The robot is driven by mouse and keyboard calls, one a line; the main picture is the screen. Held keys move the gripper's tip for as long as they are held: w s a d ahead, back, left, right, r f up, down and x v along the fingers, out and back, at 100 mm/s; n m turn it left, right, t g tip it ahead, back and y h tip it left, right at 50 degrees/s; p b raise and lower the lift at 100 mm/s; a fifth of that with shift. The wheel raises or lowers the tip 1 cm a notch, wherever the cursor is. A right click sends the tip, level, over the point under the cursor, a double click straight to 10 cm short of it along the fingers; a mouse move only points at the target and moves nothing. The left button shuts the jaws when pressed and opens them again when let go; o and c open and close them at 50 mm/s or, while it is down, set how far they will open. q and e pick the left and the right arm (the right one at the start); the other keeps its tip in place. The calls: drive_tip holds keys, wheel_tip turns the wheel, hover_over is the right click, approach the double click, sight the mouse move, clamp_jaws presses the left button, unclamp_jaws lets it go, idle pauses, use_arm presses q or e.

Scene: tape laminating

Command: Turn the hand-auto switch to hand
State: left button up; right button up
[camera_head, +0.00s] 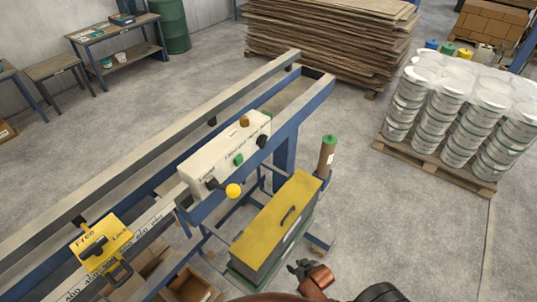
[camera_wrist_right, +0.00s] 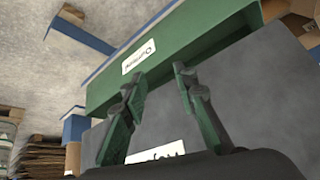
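A white control box (camera_head: 225,155) sits on the blue conveyor frame in the head view. It carries a black knob (camera_head: 211,183) at its near-left end and another black knob (camera_head: 262,141) at its far-right end. The lettering is too small to tell which is the hand-auto switch. Between them are a green button (camera_head: 239,159) and a yellow knob (camera_head: 233,190). My right gripper (camera_head: 299,267) is low at the bottom of the head view, apart from the box. In the right wrist view its two fingers (camera_wrist_right: 158,82) are spread with nothing between them. My left gripper is not in view.
A yellow-lidded case (camera_head: 278,225) stands between my right gripper and the control box. A green-capped cylinder (camera_head: 327,155) stands right of the frame. A yellow Free/Lock clamp (camera_head: 102,243) is on the rail. The right wrist view shows a green edge (camera_wrist_right: 180,45) and a grey panel close to the fingers.

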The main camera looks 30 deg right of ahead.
drive_tip(key=w+r+t+p, duration=0.2)
drive_tip(key=w+r, duration=0.2)
drive_tip(key=r, duration=1.1)
drive_tip(key=m+t+y+p, duration=0.2)
drive_tip(key=m+t+y, duration=0.25)
drive_tip(key=t, duration=0.85)
approach(263, 141)
use_arm(q)
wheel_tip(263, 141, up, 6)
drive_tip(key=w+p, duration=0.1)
drive_tip(key=p, duration=0.1)
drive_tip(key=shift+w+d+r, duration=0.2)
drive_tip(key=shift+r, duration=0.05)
use_arm(e)
drive_tip(key=x, duration=0.7)
drive_tip(key=shift+w+f+h, duration=0.25)
drive_tip(key=shift+h, duration=0.2)
drive_tip(key=shift+d, duration=0.15)
drive_tip(key=shift+c, duration=0.5)
clamp_jaws()
